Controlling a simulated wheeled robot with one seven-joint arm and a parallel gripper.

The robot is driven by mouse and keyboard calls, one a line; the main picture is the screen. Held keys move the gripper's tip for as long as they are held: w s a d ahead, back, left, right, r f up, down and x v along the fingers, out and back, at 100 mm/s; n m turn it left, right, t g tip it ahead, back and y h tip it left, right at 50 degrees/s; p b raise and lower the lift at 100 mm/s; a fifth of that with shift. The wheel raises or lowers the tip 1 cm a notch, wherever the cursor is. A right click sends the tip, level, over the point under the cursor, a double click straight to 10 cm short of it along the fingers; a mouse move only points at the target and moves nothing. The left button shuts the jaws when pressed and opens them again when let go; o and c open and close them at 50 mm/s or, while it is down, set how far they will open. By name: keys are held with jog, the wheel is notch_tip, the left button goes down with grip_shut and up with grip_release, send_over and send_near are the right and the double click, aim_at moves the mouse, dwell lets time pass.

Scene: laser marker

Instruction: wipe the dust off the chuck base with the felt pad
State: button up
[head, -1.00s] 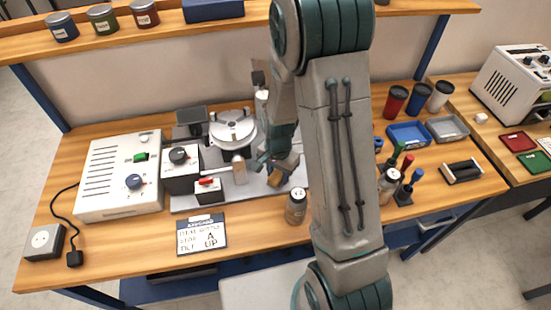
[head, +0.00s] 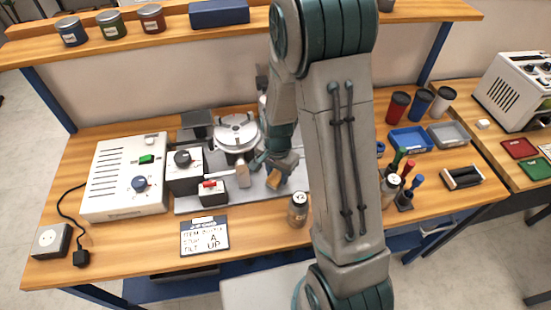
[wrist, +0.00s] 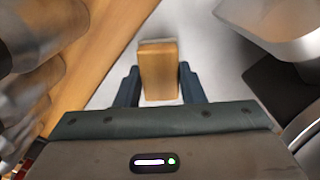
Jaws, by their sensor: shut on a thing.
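My gripper (wrist: 158,78) is shut on a wooden block, the felt pad (wrist: 158,62), which sits between the two dark fingers in the wrist view. The pad's underside is hidden there. In the head view, my gripper (head: 270,162) holds the pad (head: 277,179) low over the right part of the grey machine plate. I cannot tell whether it touches the plate. The round silver chuck (head: 236,132) stands left of my gripper. The chuck base (head: 240,156) is under it, partly hidden. Dust is too small to make out.
A labelled bottle (head: 298,208) stands close in front of my gripper. A box with a red switch (head: 210,188) and a control box (head: 183,168) stand left of the chuck. My arm hides the middle of the bench. Markers (head: 405,185) stand to its right.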

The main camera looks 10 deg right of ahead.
aim_at(277, 174)
jog(key=shift+r+p, duration=1.7)
jog(key=shift+r, duration=1)
